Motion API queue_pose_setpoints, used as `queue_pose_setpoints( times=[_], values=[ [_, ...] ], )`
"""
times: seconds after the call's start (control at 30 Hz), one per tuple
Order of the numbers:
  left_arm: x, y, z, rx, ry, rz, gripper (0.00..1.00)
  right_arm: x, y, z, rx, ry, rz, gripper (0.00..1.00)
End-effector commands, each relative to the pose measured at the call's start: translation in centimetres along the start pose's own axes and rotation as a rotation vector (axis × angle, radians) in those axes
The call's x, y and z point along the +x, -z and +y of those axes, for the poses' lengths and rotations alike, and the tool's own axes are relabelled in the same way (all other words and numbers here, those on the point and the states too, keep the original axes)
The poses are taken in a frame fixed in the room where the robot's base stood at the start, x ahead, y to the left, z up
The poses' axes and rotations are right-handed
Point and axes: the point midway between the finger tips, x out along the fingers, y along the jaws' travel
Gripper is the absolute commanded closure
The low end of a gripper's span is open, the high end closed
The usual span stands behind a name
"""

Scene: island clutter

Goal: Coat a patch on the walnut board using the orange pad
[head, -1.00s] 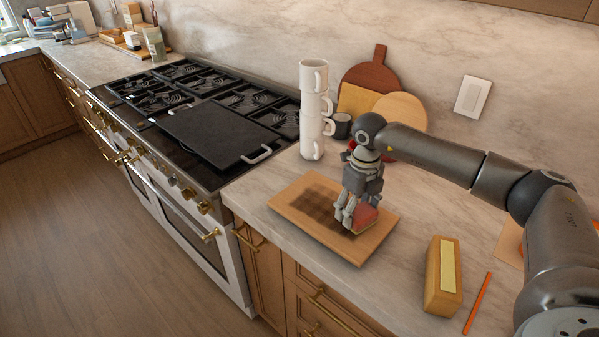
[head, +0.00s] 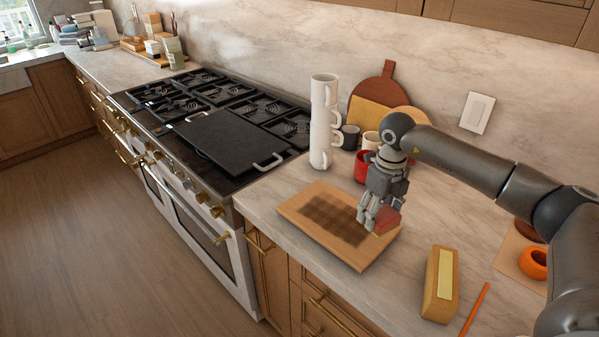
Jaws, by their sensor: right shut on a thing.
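The walnut board (head: 360,259) lies flat on the counter, light brown with a darker checkered patch (head: 330,217) across its middle. My right gripper (head: 369,218) points down over the board's right end, beside the patch. It is shut on the orange pad (head: 387,220), which looks reddish-orange and is partly hidden by the fingers. The pad is at or just above the board's surface near its right edge; I cannot tell if it touches. My left gripper is not in view.
A tall stack of white mugs (head: 322,125) stands behind the board, with a red mug (head: 362,167) beside it. In front right lie a yellow-tan block (head: 440,285) and an orange stick (head: 475,309). An orange ring-shaped item (head: 533,263) sits far right. The stove (head: 225,140) is left.

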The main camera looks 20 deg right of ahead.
Motion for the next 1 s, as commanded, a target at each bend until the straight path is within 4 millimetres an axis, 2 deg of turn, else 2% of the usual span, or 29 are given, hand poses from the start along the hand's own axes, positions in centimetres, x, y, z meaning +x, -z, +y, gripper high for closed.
queue_pose_setpoints(
  times=[0.03, 0.3, 1.0],
  values=[
    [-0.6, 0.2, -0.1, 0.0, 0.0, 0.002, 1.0, -0.8, 0.0, -0.2, 0.002, 0.0, -0.001, 0.53],
    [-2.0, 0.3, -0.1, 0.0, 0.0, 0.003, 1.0, -2.9, 0.2, -0.7, 0.004, 0.0, 0.0, 0.53],
    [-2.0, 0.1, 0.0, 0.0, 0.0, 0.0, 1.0, -3.0, 0.2, -0.7, 0.003, 0.0, -0.001, 0.53]
  ],
)
